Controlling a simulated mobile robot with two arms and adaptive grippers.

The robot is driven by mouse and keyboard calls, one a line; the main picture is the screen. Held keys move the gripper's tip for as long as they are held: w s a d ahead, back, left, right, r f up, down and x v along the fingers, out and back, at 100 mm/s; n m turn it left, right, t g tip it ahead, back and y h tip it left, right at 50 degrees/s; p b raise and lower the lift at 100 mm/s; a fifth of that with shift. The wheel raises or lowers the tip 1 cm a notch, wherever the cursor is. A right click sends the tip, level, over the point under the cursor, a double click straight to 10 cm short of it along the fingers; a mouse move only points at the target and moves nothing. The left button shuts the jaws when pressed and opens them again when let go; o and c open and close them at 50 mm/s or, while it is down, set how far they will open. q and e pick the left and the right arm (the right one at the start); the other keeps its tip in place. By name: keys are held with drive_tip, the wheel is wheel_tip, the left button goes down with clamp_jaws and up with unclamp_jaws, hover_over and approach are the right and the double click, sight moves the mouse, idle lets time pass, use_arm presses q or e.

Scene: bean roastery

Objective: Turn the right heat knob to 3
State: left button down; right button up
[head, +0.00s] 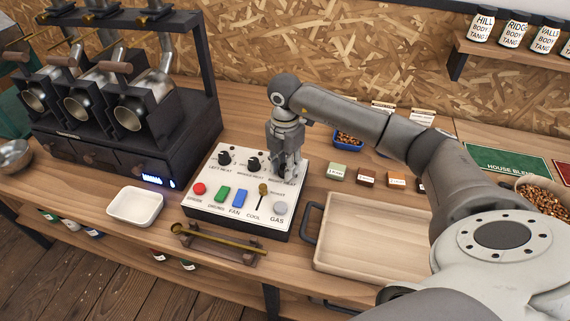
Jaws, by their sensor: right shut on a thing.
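The white control panel (206,205) lies on the wooden bench in the head view. It has a row of black heat knobs at its back: the left heat knob (225,158) and the middle heat knob (253,163) show. My right gripper (287,174) points down over the panel's back right, at the place of the right heat knob, and is shut on it. The knob is mostly hidden by the fingers, and its pointer and number cannot be read. My left gripper is not in view.
The black roaster (130,130) with several drums stands left of the panel. A white dish (136,206) and a long brass scoop (215,240) lie in front. A wooden tray (370,262) is on the right. Small labelled blocks (337,171) stand behind the tray.

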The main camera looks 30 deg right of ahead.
drive_tip(key=o, duration=1)
drive_tip(key=shift+o, duration=0.2)
drive_tip(key=shift+r, duration=0.55)
wheel_tip(320, 180, up, 11)
drive_tip(key=shift+f, duration=0.1)
